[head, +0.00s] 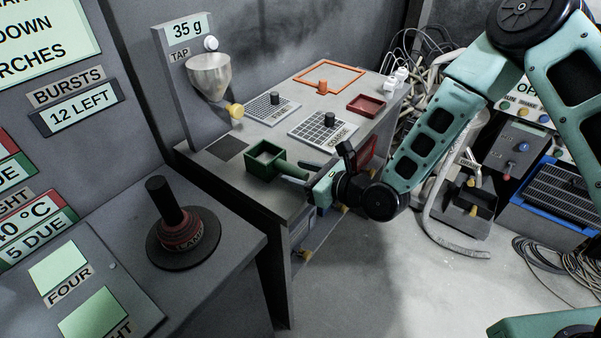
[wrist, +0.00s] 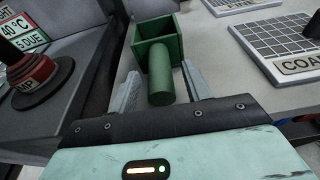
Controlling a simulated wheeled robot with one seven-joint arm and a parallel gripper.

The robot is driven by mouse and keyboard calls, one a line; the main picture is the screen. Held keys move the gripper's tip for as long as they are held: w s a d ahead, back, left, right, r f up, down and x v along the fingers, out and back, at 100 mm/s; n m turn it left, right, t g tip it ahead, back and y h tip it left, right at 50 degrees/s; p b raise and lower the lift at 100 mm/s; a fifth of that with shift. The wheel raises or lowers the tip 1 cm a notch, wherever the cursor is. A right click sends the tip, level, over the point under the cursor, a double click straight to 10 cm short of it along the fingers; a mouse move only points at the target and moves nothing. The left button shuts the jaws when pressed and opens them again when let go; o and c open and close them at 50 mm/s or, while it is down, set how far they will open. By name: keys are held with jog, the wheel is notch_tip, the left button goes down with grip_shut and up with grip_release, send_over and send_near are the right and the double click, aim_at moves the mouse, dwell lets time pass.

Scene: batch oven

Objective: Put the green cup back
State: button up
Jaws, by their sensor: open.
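The green cup (head: 262,161) is a square, open-topped box with a round green handle. It sits upright on the grey worktable (head: 215,170) near its front edge, its handle pointing toward my gripper (head: 309,182). In the wrist view the green cup (wrist: 176,45) is straight ahead. Its handle lies between the two grey fingers of my gripper (wrist: 160,76), with a visible gap on each side. My gripper is open. The inside of the cup looks empty.
A dark square (head: 227,148) lies left of the cup, below the tap funnel (head: 209,75). Behind are the fine sieve (head: 265,107), the coarse sieve (head: 322,130), a red tray (head: 366,105) and an orange frame (head: 330,66). A black lever (head: 165,203) stands at left.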

jog(key=b+v, duration=0.2)
jog(key=v, duration=1)
jog(key=s+d+r+n+g+h, duration=0.1)
jog(key=s+r+n+g+h, duration=0.3)
jog(key=s+n, duration=0.6)
jog(key=s+d+r+n+g+h, duration=0.2)
jog(key=s+r+n+g+h, duration=0.3)
jog(key=n, duration=1.8)
jog(key=s+r+h, duration=0.2)
jog(key=s, duration=0.3)
jog(key=shift+s+d, duration=0.3)
jog(key=shift+s, duration=0.05)
jog(key=shift+r, duration=0.1)
